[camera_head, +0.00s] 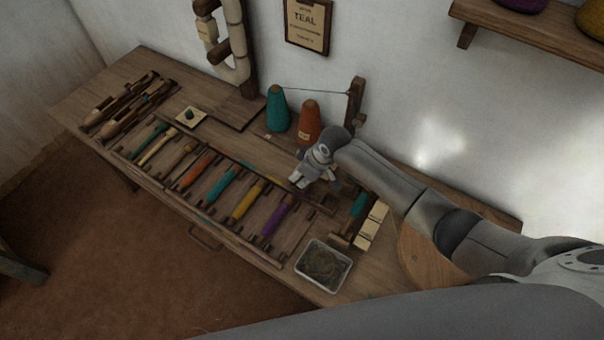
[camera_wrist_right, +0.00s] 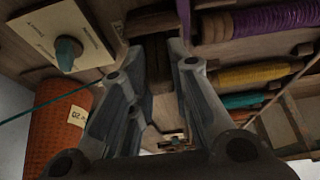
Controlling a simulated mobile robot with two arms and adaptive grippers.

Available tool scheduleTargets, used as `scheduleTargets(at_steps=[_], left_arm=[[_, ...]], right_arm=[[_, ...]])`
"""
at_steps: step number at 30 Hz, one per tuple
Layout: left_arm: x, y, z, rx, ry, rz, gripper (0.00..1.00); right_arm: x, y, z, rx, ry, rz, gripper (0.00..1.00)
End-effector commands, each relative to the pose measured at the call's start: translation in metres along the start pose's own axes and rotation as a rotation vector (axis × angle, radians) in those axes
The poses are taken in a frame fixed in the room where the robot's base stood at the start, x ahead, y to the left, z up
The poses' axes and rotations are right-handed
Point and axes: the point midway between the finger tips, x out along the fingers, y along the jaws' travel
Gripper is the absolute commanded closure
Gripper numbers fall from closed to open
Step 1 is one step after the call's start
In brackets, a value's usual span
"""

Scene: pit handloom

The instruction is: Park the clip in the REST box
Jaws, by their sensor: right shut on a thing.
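My right gripper (camera_head: 301,182) reaches in from the right and points down over the bench, close in front of the orange cone. It is shut on a dark brown wooden piece (camera_wrist_right: 152,55), seen between its fingers in the right wrist view; I cannot tell for sure that this is the clip. Its far end is hard to make out, and the fingers hide it in the head view. I cannot read a REST label anywhere. Several cream labelled blocks (camera_head: 371,225) stand at the bench's right part, too small to read. My left gripper is not in view.
A teal cone (camera_head: 277,109) and an orange cone (camera_head: 309,122) stand behind the gripper, with a thread running to a wooden post (camera_head: 355,103). A rack of coloured bobbins (camera_head: 222,184) fills the middle. A white tray (camera_head: 305,276) sits at the front edge.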

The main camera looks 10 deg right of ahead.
Motion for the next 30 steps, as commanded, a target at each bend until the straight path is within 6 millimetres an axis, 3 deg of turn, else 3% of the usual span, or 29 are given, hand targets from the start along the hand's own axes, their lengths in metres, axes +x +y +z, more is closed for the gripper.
scheduleTargets(at_steps=[4, 5, 10, 17, 21, 30], left_arm=[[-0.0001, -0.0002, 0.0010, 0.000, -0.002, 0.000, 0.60], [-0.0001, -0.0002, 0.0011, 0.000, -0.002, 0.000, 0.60], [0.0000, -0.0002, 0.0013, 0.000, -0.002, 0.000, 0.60], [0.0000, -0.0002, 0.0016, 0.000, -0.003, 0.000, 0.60], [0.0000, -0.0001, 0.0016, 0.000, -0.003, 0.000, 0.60], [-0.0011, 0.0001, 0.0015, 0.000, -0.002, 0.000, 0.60]], right_arm=[[0.0000, -0.0002, -0.0002, 0.000, 0.000, 0.000, 0.97], [-0.0001, -0.0002, -0.0002, 0.000, 0.000, 0.000, 0.79], [-0.0001, -0.0002, -0.0002, 0.000, 0.000, 0.000, 0.57], [-0.0001, -0.0002, -0.0003, 0.000, 0.000, 0.000, 0.56], [-0.0001, -0.0002, -0.0002, 0.000, 0.000, 0.000, 0.42], [-0.0011, -0.0001, -0.0006, 0.000, 0.000, 0.000, 0.42]])
